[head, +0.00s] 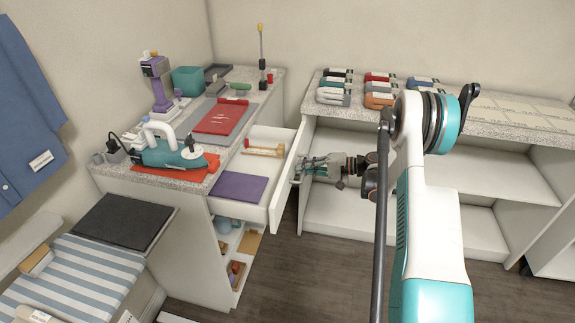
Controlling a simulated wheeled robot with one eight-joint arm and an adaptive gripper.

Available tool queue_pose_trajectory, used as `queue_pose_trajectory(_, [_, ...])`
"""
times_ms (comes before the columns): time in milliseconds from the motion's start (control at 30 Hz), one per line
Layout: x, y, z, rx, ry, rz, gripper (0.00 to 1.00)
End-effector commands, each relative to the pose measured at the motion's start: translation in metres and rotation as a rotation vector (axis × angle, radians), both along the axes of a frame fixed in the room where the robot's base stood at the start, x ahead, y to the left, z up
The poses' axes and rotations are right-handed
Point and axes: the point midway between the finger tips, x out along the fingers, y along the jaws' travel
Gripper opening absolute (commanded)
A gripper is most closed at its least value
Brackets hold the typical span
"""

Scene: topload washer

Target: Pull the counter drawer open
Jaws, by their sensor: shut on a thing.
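The counter drawer (287,182) is white and stands well out from the counter (160,185), toward the right. Inside it I see a purple folded cloth (238,187) and a wooden-handled item (262,150). My gripper (302,170) is at the outer face of the drawer front, its fingers pointing left. It is shut on the drawer handle, which is mostly hidden by the fingers and the front panel's angle. My arm reaches in from the right.
An iron (165,153), a purple machine (156,80) and a red book (221,117) sit on the counter. Open white shelves (350,208) with folded cloths on top stand behind my gripper. Dark wood floor (290,275) is clear in front.

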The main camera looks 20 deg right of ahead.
Motion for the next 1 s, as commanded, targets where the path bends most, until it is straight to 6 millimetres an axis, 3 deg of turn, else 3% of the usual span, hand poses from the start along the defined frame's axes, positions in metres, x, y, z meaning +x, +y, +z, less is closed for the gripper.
queue_pose_trajectory(300, [-0.016, -0.023, 0.001, 0.001, 0.0, -0.001, 0.0])
queue_pose_trajectory(700, [-0.018, -0.025, 0.001, 0.002, -0.001, 0.0, 0.0])
queue_pose_trajectory(800, [-0.018, -0.025, 0.001, 0.001, -0.001, -0.001, 0.25])
queue_pose_trajectory(833, [-0.018, -0.025, 0.001, 0.001, -0.001, -0.001, 0.28])
queue_pose_trajectory(1000, [-0.018, -0.025, 0.001, 0.001, -0.001, 0.0, 0.28])
